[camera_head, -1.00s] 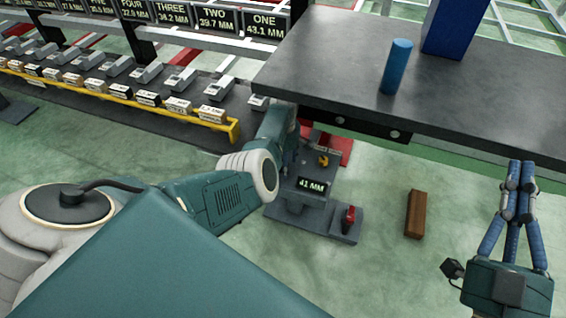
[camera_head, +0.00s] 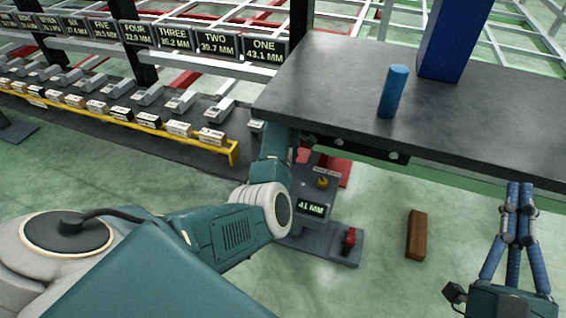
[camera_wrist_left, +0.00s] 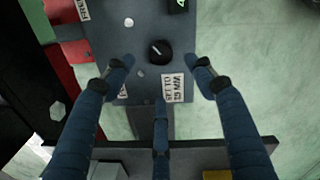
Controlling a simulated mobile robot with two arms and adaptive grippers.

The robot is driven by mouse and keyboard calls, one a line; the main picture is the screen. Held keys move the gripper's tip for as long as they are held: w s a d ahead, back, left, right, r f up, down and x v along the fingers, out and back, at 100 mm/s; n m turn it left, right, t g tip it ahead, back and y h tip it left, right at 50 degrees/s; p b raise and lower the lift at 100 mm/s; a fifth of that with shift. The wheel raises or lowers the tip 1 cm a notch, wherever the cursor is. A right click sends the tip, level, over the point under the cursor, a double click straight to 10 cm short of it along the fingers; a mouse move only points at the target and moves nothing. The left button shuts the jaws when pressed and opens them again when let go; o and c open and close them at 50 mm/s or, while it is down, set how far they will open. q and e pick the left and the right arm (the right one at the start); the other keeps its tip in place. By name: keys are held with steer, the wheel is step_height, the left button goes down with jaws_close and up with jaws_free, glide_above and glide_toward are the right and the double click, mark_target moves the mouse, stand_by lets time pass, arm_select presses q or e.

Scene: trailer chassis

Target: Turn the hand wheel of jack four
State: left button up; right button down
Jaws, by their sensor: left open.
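A grey stand (camera_head: 335,247) with a lit "41 MM" display (camera_head: 311,209) stands on the floor by the dark table. In the left wrist view a black knob (camera_wrist_left: 158,51) with a white line sits on a grey panel (camera_wrist_left: 105,25). My left gripper (camera_wrist_left: 162,68) is open, its fingers spread on either side of the knob, apparently apart from it. My left gripper is hidden in the head view. My right gripper (camera_head: 520,188) has its fingertips together and looks empty. I cannot identify jack four's hand wheel.
The dark table (camera_head: 330,75) carries a blue cylinder (camera_head: 394,92) and a blue post (camera_head: 452,40). A brown block (camera_head: 416,234) lies on the green floor. A yellow rail (camera_head: 90,113) runs before a row of small devices. Number signs (camera_head: 215,43) hang behind.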

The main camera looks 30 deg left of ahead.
arm_select(q)
steer(key=shift+r, duration=0.35)
steer(key=shift+d, duration=0.1)
steer(key=shift+c, duration=0.2)
